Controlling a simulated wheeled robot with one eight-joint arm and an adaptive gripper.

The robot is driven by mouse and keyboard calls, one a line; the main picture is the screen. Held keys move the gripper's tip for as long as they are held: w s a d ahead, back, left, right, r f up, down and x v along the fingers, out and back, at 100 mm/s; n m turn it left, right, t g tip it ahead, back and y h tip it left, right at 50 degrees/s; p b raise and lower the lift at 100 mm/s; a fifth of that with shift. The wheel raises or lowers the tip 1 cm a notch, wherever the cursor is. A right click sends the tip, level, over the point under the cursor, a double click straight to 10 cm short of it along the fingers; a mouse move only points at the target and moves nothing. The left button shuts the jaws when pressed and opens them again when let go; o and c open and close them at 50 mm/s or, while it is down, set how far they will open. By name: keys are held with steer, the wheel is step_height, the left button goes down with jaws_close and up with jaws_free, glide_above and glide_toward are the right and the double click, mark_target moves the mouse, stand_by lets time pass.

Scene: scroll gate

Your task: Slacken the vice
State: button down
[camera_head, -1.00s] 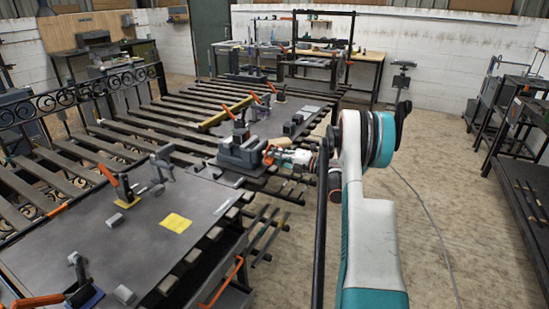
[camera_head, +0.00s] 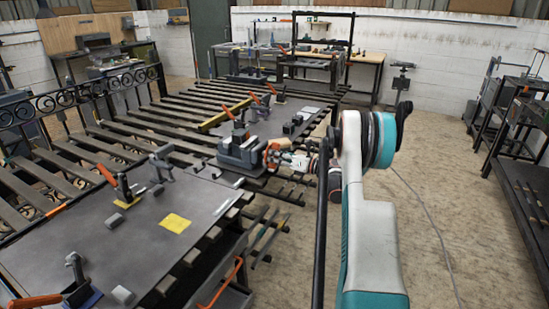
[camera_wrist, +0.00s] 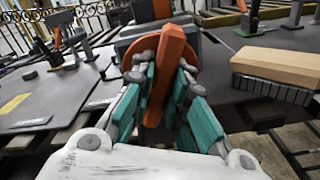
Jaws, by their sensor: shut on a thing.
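The grey vice (camera_head: 241,150) stands on the slatted table's edge, left of my gripper in the head view. Its body also shows at the top of the wrist view (camera_wrist: 136,30). An orange handle bar (camera_wrist: 172,48) points from the vice toward my wrist, with a round orange part (camera_wrist: 188,50) behind it. My gripper (camera_wrist: 166,68) has its teal-padded fingers on both sides of the bar, shut on it. In the head view my gripper (camera_head: 292,160) is small, beside the vice's orange handle (camera_head: 271,154).
A wooden-backed brush (camera_wrist: 276,66) lies to the right in the wrist view. Clamps and small blocks stand on the dark plate (camera_head: 130,235) at the left. A yellow sheet (camera_head: 175,223) lies there. The concrete floor (camera_head: 440,190) to the right is mostly open.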

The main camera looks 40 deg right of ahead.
steer(key=n, duration=0.6)
steer(key=shift+f+n, duration=0.1)
steer(key=shift+n, duration=0.2)
steer(key=n, duration=0.5)
steer(key=shift+n, duration=0.3)
steer(key=c, duration=1.6)
jaws_free()
steer(key=shift+w, duration=0.15)
steer(key=shift+o, duration=0.2)
steer(key=v, duration=1.2)
